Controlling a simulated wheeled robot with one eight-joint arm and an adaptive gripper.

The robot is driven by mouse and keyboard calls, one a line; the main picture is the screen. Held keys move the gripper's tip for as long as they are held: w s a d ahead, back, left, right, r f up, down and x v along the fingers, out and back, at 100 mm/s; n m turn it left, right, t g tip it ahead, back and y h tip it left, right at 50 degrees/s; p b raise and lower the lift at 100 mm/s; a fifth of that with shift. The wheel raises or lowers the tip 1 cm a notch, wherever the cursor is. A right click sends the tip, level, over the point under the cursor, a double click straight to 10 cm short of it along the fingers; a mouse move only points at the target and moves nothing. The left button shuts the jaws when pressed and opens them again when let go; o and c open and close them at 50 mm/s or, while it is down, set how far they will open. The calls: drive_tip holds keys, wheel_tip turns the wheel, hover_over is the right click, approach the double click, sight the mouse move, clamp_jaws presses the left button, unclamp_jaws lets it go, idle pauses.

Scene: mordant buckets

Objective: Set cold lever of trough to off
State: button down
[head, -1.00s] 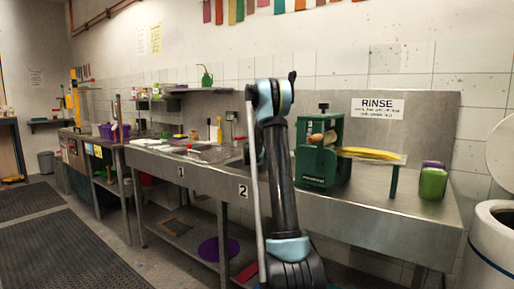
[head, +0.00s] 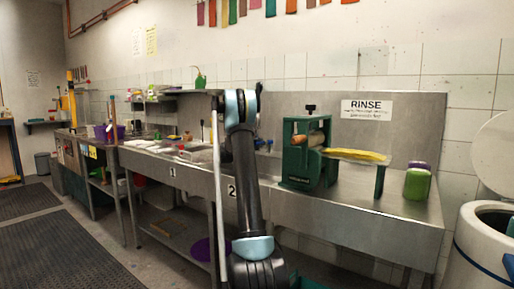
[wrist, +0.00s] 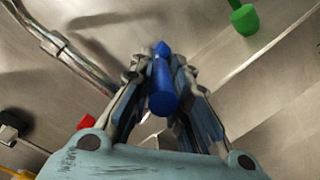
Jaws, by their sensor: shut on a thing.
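The steel trough (head: 205,180) runs along the wall, with tags 1 and 2 on its front. The cold lever (wrist: 163,88) is a blue handle with a rounded end, seen in the middle of the wrist view. My gripper (wrist: 160,64) is shut on it, one finger on each side. A curved steel spout (wrist: 70,56) lies left of the fingers in the wrist view. In the head view my arm hides the gripper, and the lever cannot be told clearly there.
A green roller press (head: 300,165) with a yellow-topped board stands on the steel bench right of my arm. Green and purple containers (head: 417,184) stand at its right end. A white drum (head: 478,240) is at far right.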

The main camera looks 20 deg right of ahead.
drive_tip(key=c, duration=1.5)
unclamp_jaws()
drive_tip(key=v, duration=1.2)
drive_tip(key=shift+w, duration=0.1)
